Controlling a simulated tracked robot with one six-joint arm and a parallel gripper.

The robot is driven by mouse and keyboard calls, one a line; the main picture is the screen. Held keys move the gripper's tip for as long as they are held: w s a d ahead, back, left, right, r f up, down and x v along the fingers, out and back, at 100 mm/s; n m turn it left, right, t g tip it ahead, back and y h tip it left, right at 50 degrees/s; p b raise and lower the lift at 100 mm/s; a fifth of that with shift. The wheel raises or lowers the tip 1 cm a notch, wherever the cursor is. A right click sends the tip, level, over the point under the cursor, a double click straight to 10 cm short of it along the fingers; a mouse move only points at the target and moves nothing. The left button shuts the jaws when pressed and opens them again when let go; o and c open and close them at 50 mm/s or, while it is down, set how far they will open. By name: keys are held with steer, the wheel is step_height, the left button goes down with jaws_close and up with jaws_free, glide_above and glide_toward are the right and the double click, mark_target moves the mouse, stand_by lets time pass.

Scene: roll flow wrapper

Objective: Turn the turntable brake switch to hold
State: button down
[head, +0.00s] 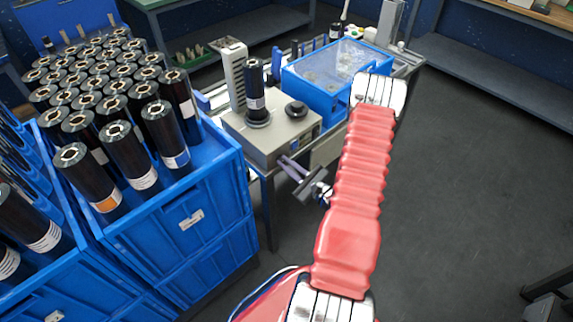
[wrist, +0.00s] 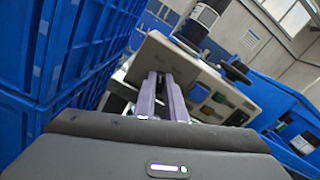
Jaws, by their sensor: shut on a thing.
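The flow wrapper (head: 268,140) is a beige bench unit with a turntable carrying an upright black roll (head: 256,92). It also shows in the wrist view (wrist: 165,52). My gripper (head: 284,160) reaches the lower front face of this unit from the front. In the wrist view its two purple-grey fingers (wrist: 160,77) run nearly parallel with a narrow gap, tips at the front panel. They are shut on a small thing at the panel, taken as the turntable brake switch. The switch itself is hidden by the fingertips, so its position cannot be read.
Blue crates (head: 180,222) packed with black rolls stand close at the left; a crate wall (wrist: 75,50) also fills the left of the wrist view. A blue clear-lidded box (head: 335,75) stands behind the unit. The floor (head: 470,190) at right is clear.

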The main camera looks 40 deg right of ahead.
steer(key=m, duration=1)
steer(key=shift+d+m, duration=0.3)
steer(key=shift+d, duration=0.1)
steer(key=c, duration=1.8)
jaws_free()
steer(key=shift+s, duration=0.1)
steer(key=shift+s+d, duration=0.15)
steer(key=shift+s, duration=6.65)
